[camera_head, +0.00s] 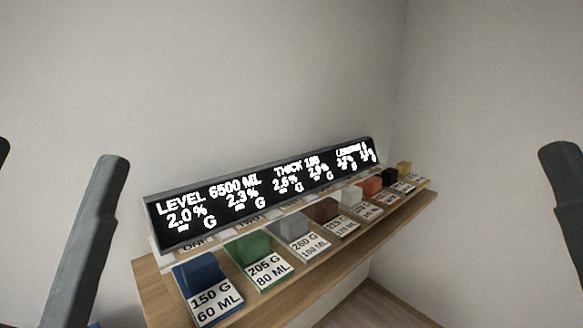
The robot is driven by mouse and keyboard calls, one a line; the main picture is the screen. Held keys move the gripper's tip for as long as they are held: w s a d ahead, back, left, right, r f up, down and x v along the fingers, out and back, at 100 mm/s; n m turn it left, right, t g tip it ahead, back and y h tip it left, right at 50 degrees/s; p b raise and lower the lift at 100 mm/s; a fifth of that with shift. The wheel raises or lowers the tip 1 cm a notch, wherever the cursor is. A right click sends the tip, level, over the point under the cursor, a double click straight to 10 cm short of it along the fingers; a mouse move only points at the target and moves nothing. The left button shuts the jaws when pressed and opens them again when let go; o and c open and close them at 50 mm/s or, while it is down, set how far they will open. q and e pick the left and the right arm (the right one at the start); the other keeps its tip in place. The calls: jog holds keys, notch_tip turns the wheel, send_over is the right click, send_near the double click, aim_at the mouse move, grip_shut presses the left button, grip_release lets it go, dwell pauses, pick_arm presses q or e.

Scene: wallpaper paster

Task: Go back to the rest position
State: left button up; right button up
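My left gripper (57,155) is at the left edge, seen as two dark grey fingers set well apart with nothing between them. One finger is mostly cut off by the frame. My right gripper (563,160) shows only one dark finger at the right edge. Its other finger is out of frame, so its opening cannot be told. Both grippers appear clear of the shelf and its objects, though their depth is hard to judge.
A wooden shelf (398,222) carries a long black display (262,196) with white text. In front stand a blue block (200,272), a green block (247,246), a grey block (290,226) and several smaller ones, with labels. Plain walls meet behind.

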pick_arm(q)
notch_tip(320, 180, up, 38)
jog(key=a+n+y+p, duration=0.1)
jog(key=n+y+p, duration=0.3)
jog(key=p, duration=3.4)
jog(key=shift+a+r, duration=0.25)
jog(key=shift+a, duration=0.15)
